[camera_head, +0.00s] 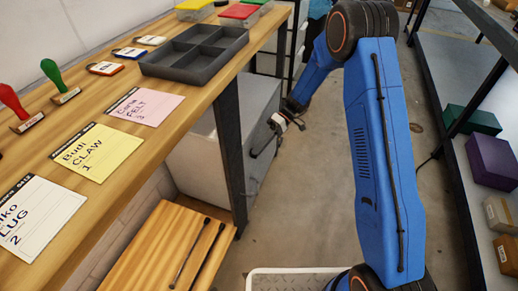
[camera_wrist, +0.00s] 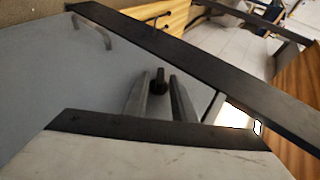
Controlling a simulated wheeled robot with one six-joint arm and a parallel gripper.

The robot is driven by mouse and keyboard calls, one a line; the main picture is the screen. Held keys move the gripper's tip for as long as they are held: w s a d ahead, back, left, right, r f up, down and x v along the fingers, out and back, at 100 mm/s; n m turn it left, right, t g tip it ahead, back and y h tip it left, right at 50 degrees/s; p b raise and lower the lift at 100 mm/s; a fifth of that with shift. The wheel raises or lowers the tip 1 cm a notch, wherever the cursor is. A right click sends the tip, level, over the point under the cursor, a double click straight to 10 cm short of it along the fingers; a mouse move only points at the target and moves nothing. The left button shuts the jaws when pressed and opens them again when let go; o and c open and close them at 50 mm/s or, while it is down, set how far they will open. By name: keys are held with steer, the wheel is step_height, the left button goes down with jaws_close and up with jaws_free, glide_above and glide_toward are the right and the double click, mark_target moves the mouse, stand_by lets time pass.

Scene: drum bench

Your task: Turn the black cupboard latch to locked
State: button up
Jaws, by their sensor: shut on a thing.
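The grey cupboard (camera_head: 258,98) stands under the bench in the head view. Its grey face also fills the left of the wrist view (camera_wrist: 70,80). The black latch (camera_wrist: 159,78) is a small dark knob on that face, between my fingertips. My gripper (camera_head: 264,142) is at the cupboard's face, and its two grey fingers show in the wrist view (camera_wrist: 160,92). The fingers are shut on the latch, one on each side. The latch is too small and hidden to make out in the head view, and its exact turn is hard to tell.
The wooden bench (camera_head: 108,98) on the left carries a grey divided tray (camera_head: 182,66), cards and stamps. A dark bench leg (camera_head: 231,150) stands beside the cupboard. A white basket (camera_head: 262,275) is low in front. Shelves with boxes (camera_head: 492,160) line the right. Open floor lies between.

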steer(key=m+g+y, duration=0.1)
steer(key=g, duration=0.1)
steer(key=f+g+y, duration=0.1)
steer(key=g+y, duration=0.1)
steer(key=shift+w+f+m+g, duration=0.2)
steer(key=shift+m+g, duration=0.1)
steer(key=shift+m, duration=0.1)
steer(key=shift+y, duration=0.4)
steer(key=o, duration=0.7)
steer(key=shift+c, duration=0.2)
steer(key=shift+d, duration=0.1)
